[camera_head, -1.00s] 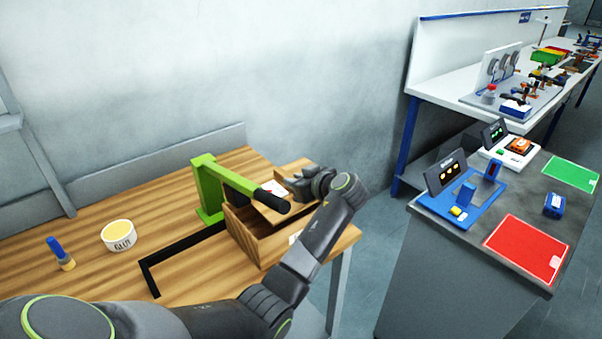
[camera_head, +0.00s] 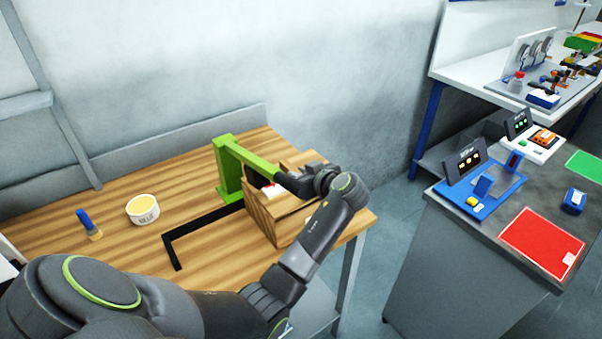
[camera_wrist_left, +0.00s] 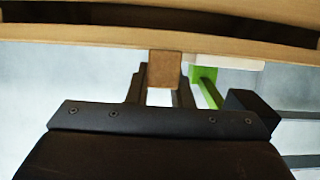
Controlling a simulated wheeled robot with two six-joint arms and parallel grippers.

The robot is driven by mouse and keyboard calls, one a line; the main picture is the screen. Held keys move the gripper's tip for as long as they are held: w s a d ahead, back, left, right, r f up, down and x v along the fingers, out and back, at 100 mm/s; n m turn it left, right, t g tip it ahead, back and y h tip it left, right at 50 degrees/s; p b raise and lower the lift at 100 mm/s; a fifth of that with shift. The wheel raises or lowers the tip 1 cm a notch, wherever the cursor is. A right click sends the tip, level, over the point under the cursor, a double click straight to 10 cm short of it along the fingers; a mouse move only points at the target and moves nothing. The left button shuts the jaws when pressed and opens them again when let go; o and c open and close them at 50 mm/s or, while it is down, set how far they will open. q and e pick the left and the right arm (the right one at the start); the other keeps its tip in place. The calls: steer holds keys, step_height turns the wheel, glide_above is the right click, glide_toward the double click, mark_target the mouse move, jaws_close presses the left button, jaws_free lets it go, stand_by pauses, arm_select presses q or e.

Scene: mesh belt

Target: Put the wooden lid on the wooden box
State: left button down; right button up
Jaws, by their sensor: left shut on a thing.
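The wooden box (camera_head: 264,222) stands near the right end of the wooden table, beside a green press-like stand (camera_head: 228,168). My left gripper (camera_head: 303,184) is at the box, partly hidden by its own wrist. In the left wrist view its fingers (camera_wrist_left: 163,88) are shut on a small square wooden block, seemingly the lid's handle (camera_wrist_left: 164,68). A wide wooden board, seemingly the lid (camera_wrist_left: 100,34), spans the top of that view. The arm and stand hide much of the box top, so I cannot tell whether the lid touches the box. My right gripper is not in view.
A white glue tub (camera_head: 144,211) and a blue-and-yellow bottle (camera_head: 89,224) stand on the table's left. A black right-angled strip (camera_head: 176,250) lies in front of the stand. A grey bench (camera_head: 480,250) with a red mat (camera_head: 541,243) stands right, across a gap.

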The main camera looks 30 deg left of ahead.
arm_select(q)
steer(key=shift+r, duration=0.15)
steer(key=shift+f+b, duration=0.4)
steer(key=shift+f, duration=0.05)
steer(key=c, duration=1.2)
jaws_free()
steer(key=shift+s+d, duration=0.1)
